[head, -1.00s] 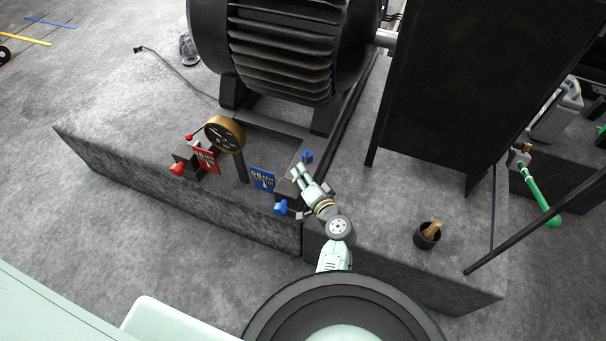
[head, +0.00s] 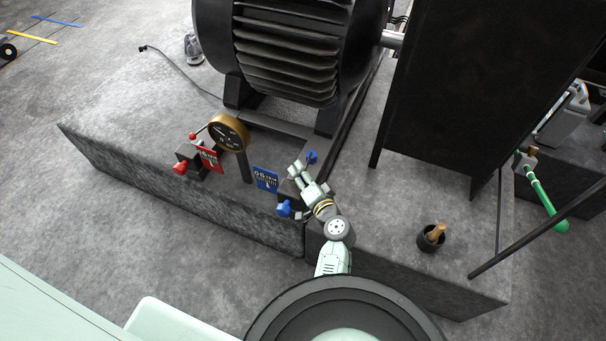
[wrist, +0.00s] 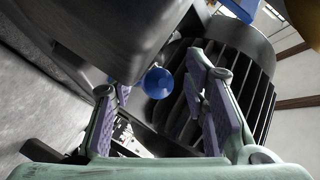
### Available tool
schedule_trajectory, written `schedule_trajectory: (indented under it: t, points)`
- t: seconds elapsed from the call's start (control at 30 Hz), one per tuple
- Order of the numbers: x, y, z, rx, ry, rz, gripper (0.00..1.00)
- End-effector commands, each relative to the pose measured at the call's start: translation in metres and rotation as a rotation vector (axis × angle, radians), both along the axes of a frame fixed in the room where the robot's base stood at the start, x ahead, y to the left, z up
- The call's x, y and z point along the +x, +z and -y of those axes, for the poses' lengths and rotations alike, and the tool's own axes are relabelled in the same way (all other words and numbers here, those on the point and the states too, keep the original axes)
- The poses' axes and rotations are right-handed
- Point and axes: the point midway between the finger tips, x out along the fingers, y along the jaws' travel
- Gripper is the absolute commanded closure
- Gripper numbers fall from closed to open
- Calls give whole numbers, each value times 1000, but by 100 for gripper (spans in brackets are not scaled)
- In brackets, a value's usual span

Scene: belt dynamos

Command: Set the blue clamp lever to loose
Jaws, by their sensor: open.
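The blue ball knob (head: 311,157) of the blue clamp lever shows just right of and behind my gripper in the head view. In the wrist view the blue ball (wrist: 157,82) appears between my two fingers, beyond a dark block; I cannot tell if they touch it. My gripper (head: 298,170) is open and empty, over the dark blue-side clamp block. A second blue knob (head: 284,208) sits at the front of that block. A blue sign (head: 265,179) stands left of it. The lever's rod is mostly hidden.
A red-side clamp with a red sign (head: 209,159) and red knob (head: 180,168) stands left, near a brass gauge (head: 228,133). The finned motor (head: 290,50) rises behind. A dark panel (head: 450,80) and a pot (head: 431,238) are at right.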

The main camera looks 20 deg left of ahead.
Motion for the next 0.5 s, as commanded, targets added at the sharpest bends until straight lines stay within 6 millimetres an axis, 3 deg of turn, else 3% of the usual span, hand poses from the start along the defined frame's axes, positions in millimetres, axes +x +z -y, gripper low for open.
schedule_trajectory:
  t: [0.27, 0.5]
  points:
    - [0, 3, 1, 0, -2, 0, 59]
    - [1, 42, 0, 1, -1, 7, 59]
